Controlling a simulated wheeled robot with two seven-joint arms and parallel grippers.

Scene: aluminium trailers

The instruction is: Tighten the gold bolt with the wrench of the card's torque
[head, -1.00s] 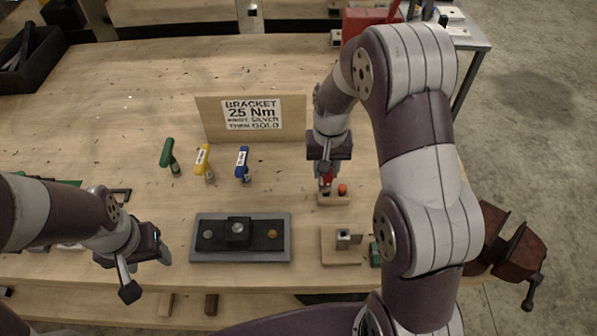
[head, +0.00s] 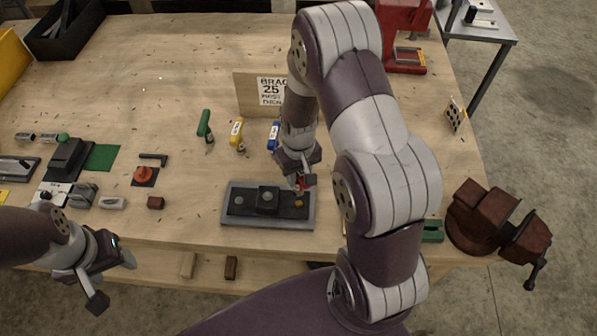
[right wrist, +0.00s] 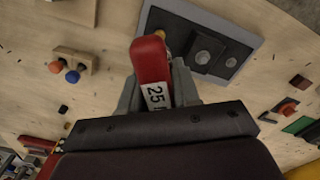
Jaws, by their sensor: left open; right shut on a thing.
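My right gripper (head: 299,178) is shut on a red wrench (right wrist: 151,62) whose label reads 25 in the right wrist view. The wrench's far end is over the gold bolt (head: 299,203) at the right end of the bracket plate (head: 267,221); I cannot tell whether they touch. A silver bolt (head: 239,201) is at the plate's left end, and a dark block (head: 268,199) stands in its middle. My left gripper (head: 115,281) is open and empty off the table's front edge.
Green (head: 205,126), yellow (head: 237,133) and blue (head: 273,134) wrenches stand behind the plate. A wooden holder with orange and blue knobs (right wrist: 75,60) shows in the right wrist view. A vise (head: 490,220) is at the right edge. Small parts crowd the table's left.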

